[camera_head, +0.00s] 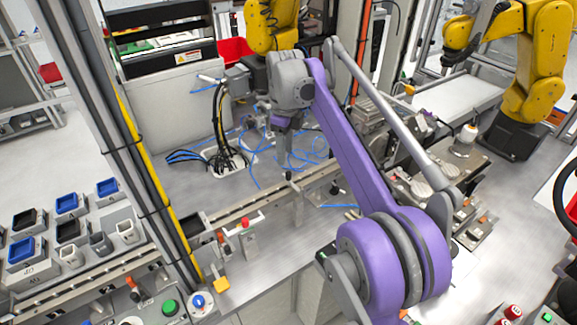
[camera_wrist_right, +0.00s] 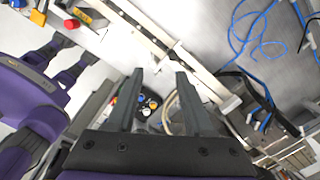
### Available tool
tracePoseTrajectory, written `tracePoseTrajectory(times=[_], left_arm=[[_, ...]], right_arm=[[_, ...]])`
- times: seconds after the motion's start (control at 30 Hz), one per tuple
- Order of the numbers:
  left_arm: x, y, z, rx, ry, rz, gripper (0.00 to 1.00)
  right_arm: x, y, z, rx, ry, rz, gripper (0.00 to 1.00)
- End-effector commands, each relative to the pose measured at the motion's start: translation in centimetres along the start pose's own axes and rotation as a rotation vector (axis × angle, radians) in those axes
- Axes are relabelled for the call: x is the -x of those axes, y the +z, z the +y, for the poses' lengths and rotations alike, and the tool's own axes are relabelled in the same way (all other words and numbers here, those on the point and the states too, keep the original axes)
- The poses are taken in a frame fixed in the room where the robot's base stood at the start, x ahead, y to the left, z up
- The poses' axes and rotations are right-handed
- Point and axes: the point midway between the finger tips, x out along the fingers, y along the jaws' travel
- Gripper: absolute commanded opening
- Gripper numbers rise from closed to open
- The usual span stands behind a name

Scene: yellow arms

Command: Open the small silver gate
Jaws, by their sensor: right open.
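My right gripper (camera_head: 283,160) hangs from the purple and grey arm above the rail, fingers pointing down. In the right wrist view its two dark fingers (camera_wrist_right: 159,76) are apart, with nothing held between them. A long silver rail (camera_head: 262,200) runs diagonally below; it also shows in the wrist view (camera_wrist_right: 205,75), just beyond the fingertips. I cannot make out for certain which part is the small silver gate. A light metal bracket (camera_head: 243,224) with a red knob (camera_head: 245,222) stands beside the rail, left of the gripper. My left gripper is not in view.
Blue hoses (camera_head: 262,165) and black cables (camera_head: 222,130) lie on the floor plate behind the rail. A yellow robot arm (camera_head: 272,25) stands behind my arm. Black and blue bins (camera_head: 66,204) are at the left. Grey fixtures (camera_head: 420,185) crowd the right.

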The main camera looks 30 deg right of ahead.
Motion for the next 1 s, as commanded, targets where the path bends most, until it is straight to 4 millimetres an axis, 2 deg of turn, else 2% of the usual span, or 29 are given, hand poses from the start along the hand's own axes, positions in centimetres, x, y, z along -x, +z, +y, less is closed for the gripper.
tracePoseTrajectory(times=[0.03, 0.1, 0.27, 0.37, 0.8, 1.0], left_arm=[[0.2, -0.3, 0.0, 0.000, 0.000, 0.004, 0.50], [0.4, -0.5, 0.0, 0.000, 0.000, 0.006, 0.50], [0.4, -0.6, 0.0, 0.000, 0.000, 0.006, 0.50], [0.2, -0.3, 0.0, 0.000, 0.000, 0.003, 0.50], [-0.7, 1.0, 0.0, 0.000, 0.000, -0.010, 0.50], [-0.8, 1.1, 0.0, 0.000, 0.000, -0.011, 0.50]], right_arm=[[0.5, 0.2, -1.2, -0.096, 0.012, 0.009, 0.52], [0.7, 0.3, -2.1, -0.205, 0.024, 0.022, 0.52], [0.4, 0.3, -3.0, -0.323, 0.037, 0.037, 0.52], [-0.7, 0.3, -3.0, -0.333, 0.038, 0.039, 0.52], [-8.4, 0.0, -2.6, -0.330, 0.038, 0.038, 0.52], [-9.9, 0.0, -2.6, -0.329, 0.037, 0.037, 0.52]])
